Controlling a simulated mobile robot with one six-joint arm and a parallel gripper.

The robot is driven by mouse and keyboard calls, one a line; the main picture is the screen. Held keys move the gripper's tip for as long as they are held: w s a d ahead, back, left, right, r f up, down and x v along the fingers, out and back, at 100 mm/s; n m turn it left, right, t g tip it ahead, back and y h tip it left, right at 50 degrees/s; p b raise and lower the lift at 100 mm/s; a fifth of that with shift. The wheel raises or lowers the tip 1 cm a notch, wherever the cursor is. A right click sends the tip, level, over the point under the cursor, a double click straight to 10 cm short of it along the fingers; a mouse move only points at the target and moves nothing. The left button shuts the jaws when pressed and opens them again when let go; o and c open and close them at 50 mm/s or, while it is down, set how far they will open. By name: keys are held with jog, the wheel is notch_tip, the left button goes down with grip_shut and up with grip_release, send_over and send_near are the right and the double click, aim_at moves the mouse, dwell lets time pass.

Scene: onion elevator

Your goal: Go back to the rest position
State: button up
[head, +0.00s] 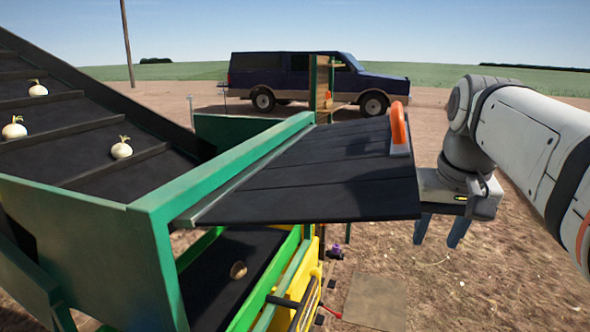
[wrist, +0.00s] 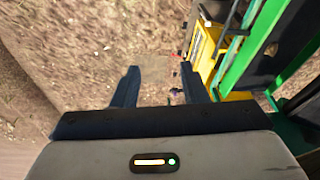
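My gripper (head: 438,230) hangs at the right of the head view, fingers pointing down, beyond the right edge of the dark hinged panel. Its two blue fingers stand apart with nothing between them; the wrist view also shows the open gripper (wrist: 166,88) over bare ground. The panel (head: 330,175) lies roughly level over the green frame (head: 235,165). An orange handle (head: 399,124) stands on the panel's right side, apart from my gripper.
A dark inclined conveyor (head: 70,120) carries several onions (head: 121,149) at the left. A lower belt (head: 225,280) holds a brown object (head: 238,270). A yellow housing (head: 300,285) with levers stands below the panel. A dark blue vehicle (head: 300,75) is parked behind. Ground at the right is open.

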jog(key=s+a+f+n+p, duration=0.1)
jog(key=s+a+f, duration=0.2)
jog(key=f, duration=0.5)
jog(key=s+a+f+n+p, duration=0.1)
jog(key=s+a+f+p, duration=0.1)
jog(key=s+a+f, duration=0.2)
notch_tip(320, 180, down, 5)
jog(key=shift+s+a+r, duration=0.15)
jog(key=shift+s+a, duration=0.15)
jog(key=shift+s, duration=0.9)
